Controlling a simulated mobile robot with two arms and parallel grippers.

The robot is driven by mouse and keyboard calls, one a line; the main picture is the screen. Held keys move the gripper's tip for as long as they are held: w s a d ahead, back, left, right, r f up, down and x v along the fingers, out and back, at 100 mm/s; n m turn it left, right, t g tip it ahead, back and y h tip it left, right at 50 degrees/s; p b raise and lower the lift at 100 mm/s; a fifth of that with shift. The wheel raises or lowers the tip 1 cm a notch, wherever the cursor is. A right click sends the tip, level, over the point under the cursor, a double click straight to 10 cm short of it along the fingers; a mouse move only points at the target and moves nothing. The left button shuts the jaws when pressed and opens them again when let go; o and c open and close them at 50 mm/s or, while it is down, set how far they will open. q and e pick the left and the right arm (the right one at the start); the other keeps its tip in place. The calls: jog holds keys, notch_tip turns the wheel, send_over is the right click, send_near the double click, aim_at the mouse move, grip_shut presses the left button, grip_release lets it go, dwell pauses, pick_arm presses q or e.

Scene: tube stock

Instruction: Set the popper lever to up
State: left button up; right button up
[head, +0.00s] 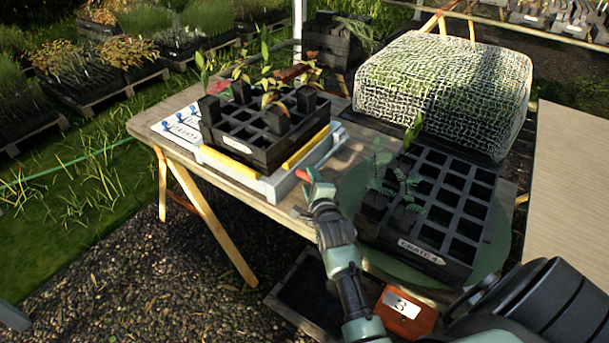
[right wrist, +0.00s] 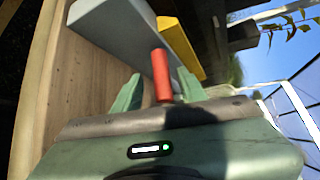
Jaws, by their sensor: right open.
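The popper (head: 265,184) is a pale grey base with yellow bars on the wooden table, under a black crate (head: 262,152) of potted seedlings. In the right wrist view its grey side (right wrist: 110,30) and a yellow bar (right wrist: 180,48) show. The lever (right wrist: 160,76) has a red handle and stands between my right gripper's fingers (right wrist: 158,90). The fingers are open, one on each side; I cannot tell whether they touch it. In the head view, my right gripper (head: 309,182) is at the popper's front right corner, and the lever's pivot is hidden. My left gripper is not in view.
A black crate (head: 462,262) with a few plants stands on a round green mat (head: 352,195) to the right. A net-covered block (head: 440,85) is behind it. A white sheet with blue markers (head: 166,127) lies left.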

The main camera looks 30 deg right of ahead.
jog(key=shift+w+r, duration=0.1)
jog(key=c, duration=0.3)
grip_shut()
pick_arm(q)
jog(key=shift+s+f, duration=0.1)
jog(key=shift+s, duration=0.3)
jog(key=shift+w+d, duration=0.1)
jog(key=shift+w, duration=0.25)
pick_arm(e)
jog(key=shift+r, duration=0.1)
dwell(0.3)
